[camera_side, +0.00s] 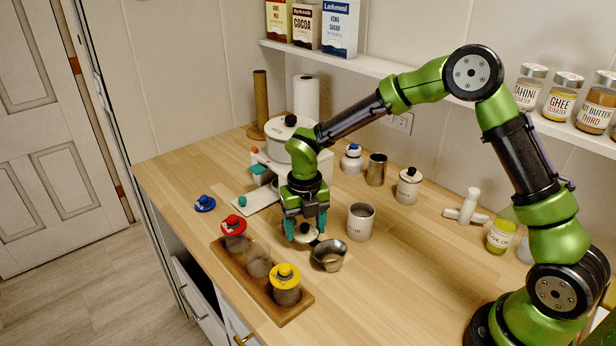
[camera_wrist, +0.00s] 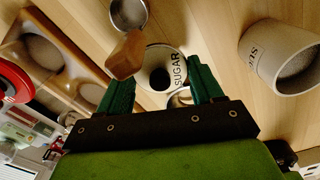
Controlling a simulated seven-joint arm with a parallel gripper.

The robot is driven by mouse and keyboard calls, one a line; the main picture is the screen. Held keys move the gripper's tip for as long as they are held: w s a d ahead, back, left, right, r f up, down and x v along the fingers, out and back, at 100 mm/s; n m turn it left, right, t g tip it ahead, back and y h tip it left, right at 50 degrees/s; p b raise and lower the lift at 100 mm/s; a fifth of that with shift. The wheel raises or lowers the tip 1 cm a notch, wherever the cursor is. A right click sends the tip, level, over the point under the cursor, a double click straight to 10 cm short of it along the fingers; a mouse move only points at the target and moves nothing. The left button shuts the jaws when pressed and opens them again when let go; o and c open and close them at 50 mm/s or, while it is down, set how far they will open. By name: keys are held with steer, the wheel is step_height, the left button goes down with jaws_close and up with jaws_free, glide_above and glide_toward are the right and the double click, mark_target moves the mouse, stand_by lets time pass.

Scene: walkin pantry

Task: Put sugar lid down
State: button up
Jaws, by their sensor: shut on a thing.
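The sugar lid (camera_side: 308,240) is a pale round disc with a dark knob. It also shows in the wrist view (camera_wrist: 178,65), with "SUGAR" printed on it. My gripper (camera_side: 305,229) points down and is shut on the lid, with a teal finger on either side of the knob. The lid is at or very near the wooden counter; whether it touches is unclear. The sugar canister (camera_side: 360,222) stands open just right of my gripper, and its pale contents show in the wrist view (camera_wrist: 292,62).
A metal scoop (camera_side: 328,257) with a wooden handle (camera_wrist: 127,55) lies close beside the lid. A wooden tray (camera_side: 298,307) with jars, red- and yellow-lidded among them, is in front. A lidded canister (camera_side: 409,187) and metal cup (camera_side: 376,170) stand behind.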

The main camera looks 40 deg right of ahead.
mark_target(305, 230)
steer(key=shift+f, duration=1.5)
steer(key=o, duration=1)
